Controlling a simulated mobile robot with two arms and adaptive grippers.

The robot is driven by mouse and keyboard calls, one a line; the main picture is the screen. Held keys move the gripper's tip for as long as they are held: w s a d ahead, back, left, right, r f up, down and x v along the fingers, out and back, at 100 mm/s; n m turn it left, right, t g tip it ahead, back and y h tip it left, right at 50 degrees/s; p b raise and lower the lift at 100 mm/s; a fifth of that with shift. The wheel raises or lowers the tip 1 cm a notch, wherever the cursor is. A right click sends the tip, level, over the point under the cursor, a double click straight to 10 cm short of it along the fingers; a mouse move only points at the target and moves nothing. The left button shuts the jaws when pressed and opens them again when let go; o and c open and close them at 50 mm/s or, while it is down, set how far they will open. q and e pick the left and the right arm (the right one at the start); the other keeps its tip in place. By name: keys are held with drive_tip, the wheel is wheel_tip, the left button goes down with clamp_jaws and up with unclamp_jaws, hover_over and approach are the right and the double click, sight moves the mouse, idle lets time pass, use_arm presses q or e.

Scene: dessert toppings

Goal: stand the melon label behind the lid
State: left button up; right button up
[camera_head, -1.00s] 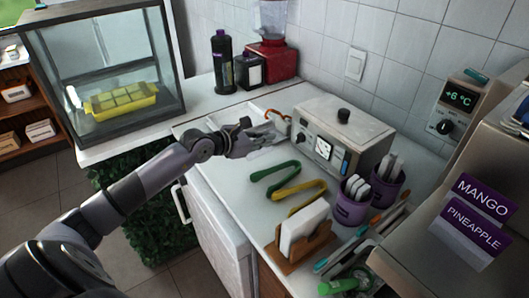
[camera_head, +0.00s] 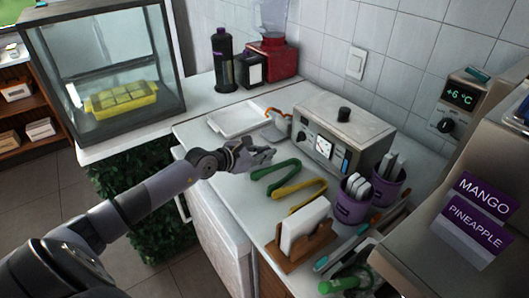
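My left gripper (camera_head: 262,156) is over the white counter, just left of the green tongs (camera_head: 275,170). Its fingers look apart and I see nothing between them. A flat white rectangular piece with a raised rim (camera_head: 233,120), which may be the lid, lies on the counter behind the gripper. I cannot make out a melon label. Two purple labels, a MANGO label (camera_head: 484,196) and a PINEAPPLE label (camera_head: 473,227), are on the metal unit at the right. My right gripper is not in view.
A white control box (camera_head: 343,135) with a black knob stands at the back of the counter. Yellow tongs (camera_head: 301,188), a wooden napkin holder (camera_head: 301,254) and purple cups (camera_head: 352,207) crowd the front right. A glass case (camera_head: 104,65) stands at left.

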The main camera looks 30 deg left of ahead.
use_arm(q)
drive_tip(key=o, duration=0.3)
drive_tip(key=shift+r, duration=0.15)
